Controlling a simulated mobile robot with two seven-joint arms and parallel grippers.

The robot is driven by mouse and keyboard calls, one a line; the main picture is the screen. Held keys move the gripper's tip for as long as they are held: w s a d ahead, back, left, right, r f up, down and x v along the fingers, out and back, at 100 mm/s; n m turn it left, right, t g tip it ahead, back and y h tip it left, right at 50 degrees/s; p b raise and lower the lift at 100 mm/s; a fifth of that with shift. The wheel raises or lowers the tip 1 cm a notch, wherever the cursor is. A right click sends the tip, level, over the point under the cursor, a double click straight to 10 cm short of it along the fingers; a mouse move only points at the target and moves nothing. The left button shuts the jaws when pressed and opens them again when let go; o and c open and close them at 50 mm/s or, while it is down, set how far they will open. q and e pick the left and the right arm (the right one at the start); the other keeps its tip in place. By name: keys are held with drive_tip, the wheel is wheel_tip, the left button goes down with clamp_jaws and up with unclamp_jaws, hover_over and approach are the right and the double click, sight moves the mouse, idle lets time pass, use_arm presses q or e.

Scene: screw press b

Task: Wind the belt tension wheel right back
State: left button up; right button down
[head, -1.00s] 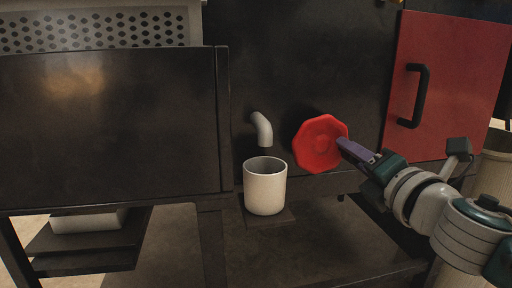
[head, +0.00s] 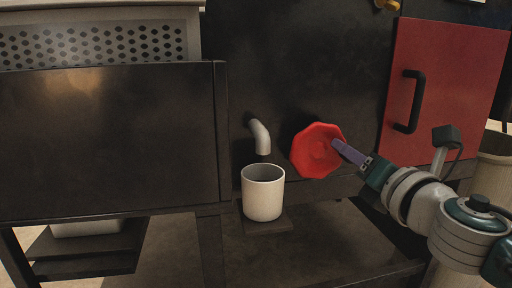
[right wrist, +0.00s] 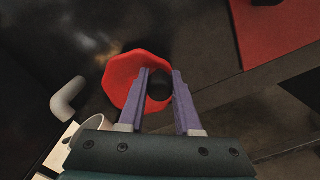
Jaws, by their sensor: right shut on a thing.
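The red, roughly octagonal wheel (head: 312,152) sits on the dark front panel of the machine, right of the grey spout. It also shows in the right wrist view (right wrist: 120,75). My right gripper (head: 335,143) reaches it from the right, its purple fingers at the wheel's right edge. In the right wrist view the gripper (right wrist: 160,75) has one finger over the red face and the other beyond the rim, shut on the wheel. A dark round patch shows between the fingers; I cannot tell what it is. My left gripper is not in view.
A grey bent spout (head: 260,137) points down above a white cup (head: 263,195) on a small dark ledge, left of the wheel. A red door (head: 445,95) with a black handle (head: 411,102) is at the right. A perforated grey box (head: 100,40) is at the upper left.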

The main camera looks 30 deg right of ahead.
drive_tip(key=c, duration=0.6)
unclamp_jaws()
drive_tip(key=v, duration=1)
drive_tip(key=shift+b, duration=0.3)
drive_tip(key=shift+d, duration=0.1)
